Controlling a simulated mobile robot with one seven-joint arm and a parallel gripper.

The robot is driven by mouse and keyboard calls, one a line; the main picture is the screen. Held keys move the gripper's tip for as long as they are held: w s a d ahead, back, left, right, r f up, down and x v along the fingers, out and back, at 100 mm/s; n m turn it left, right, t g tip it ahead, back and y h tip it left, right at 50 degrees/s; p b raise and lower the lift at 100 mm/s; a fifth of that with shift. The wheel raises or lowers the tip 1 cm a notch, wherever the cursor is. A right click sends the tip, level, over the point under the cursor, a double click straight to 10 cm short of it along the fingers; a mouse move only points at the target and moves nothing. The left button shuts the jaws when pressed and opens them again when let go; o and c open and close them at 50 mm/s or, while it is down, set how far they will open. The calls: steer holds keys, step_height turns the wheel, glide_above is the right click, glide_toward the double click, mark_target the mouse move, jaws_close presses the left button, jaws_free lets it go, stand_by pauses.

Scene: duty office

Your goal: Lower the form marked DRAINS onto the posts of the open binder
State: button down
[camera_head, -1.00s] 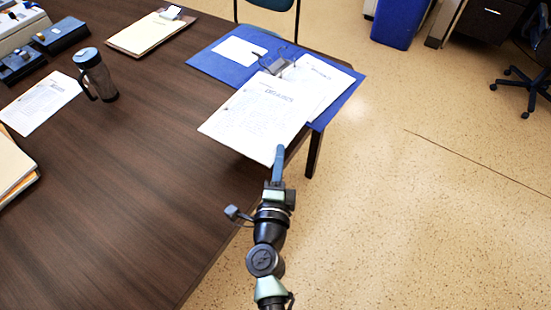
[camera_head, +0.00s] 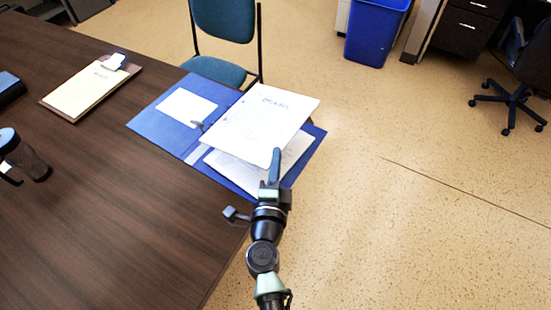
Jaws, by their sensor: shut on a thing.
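The form marked DRAINS (camera_head: 262,115) is a white sheet with a printed heading and punched holes along its left edge. My gripper (camera_head: 276,158) is shut on its near right edge and holds it over the open blue binder (camera_head: 160,120). The binder lies at the table's corner, with a white label sheet (camera_head: 187,107) inside its left cover and other paper (camera_head: 292,152) on its right side, partly under the form. A bit of the ring metal (camera_head: 199,127) shows at the form's left edge. The posts are mostly hidden, so I cannot tell whether the holes line up.
A clipboard (camera_head: 62,112) with yellowish paper lies left of the binder. A teal chair (camera_head: 222,70) stands behind the table. The table's middle is clear.

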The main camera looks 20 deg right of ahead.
step_height(320, 180, down, 5)
steer(key=b, duration=0.5)
steer(key=shift+a+r, duration=0.1)
steer(key=shift+f+b, duration=0.2)
steer(key=shift+b, duration=0.1)
steer(key=shift+p, duration=0.45)
stand_by(1.3)
steer(key=shift+f+b, duration=0.9)
steer(key=shift+f, duration=0.15)
stand_by(0.7)
